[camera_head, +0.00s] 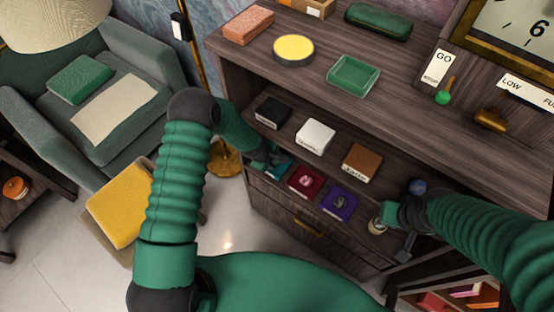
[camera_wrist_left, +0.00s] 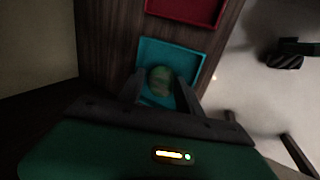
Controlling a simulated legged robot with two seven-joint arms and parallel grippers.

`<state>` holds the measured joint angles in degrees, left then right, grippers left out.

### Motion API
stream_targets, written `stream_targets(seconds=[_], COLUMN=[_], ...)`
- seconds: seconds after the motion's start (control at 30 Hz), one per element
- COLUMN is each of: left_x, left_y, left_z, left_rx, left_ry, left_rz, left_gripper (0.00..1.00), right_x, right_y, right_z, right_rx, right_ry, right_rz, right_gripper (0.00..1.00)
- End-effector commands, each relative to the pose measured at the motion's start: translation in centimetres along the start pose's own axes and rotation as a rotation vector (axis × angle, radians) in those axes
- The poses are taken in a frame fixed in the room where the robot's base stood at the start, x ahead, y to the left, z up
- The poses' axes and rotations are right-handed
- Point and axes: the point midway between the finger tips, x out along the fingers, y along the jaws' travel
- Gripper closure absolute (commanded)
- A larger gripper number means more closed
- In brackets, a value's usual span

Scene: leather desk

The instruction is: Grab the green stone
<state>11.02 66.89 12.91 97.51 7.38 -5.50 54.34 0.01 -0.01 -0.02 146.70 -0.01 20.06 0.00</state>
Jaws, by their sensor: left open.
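The green stone (camera_wrist_left: 160,79) lies in a teal square tray (camera_wrist_left: 190,60) in the left wrist view. My left gripper (camera_wrist_left: 158,92) is open, with its fingers reaching into the tray on either side of the stone's near part. Whether they touch it I cannot tell. In the head view my left gripper (camera_head: 268,157) is at the left end of the open shelf, over the teal tray (camera_head: 282,167). It hides the stone there. My right gripper (camera_head: 398,222) is at the right end of the shelf; its jaws are too small to judge.
A red tray (camera_head: 305,181) and a purple tray (camera_head: 340,203) stand right of the teal one. Behind them are black (camera_head: 272,112), white (camera_head: 315,136) and brown (camera_head: 361,161) boxes. The desk top (camera_head: 420,130) overhangs the shelf. A blue ball (camera_head: 417,186) is near my right gripper.

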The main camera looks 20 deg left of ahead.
Motion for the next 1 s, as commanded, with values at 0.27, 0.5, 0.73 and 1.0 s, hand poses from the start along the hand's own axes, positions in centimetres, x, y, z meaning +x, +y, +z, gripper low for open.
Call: stream_targets(seconds=[0.27, 0.5, 0.73, 1.0], left_x=[0.4, 0.3, 0.3, -0.4], left_y=[-0.2, -0.2, -0.2, 0.1], left_z=[-0.1, 0.0, 0.0, -0.1], left_rx=[-0.001, -0.001, 0.0, 0.001], left_ry=[0.002, 0.001, 0.001, 0.0], left_rz=[0.001, 0.0, 0.0, 0.0], left_gripper=[0.65, 0.96, 1.0, 1.0], right_x=[0.3, 0.3, 0.3, -0.4], right_y=[0.0, 0.0, 0.0, 0.0], right_z=[0.1, 0.1, 0.0, -0.1], right_rx=[-0.001, 0.0, 0.0, 0.0], right_ry=[0.0, 0.0, 0.0, 0.0], right_rz=[0.0, 0.0, 0.0, 0.0], right_gripper=[0.81, 0.81, 0.81, 0.81])
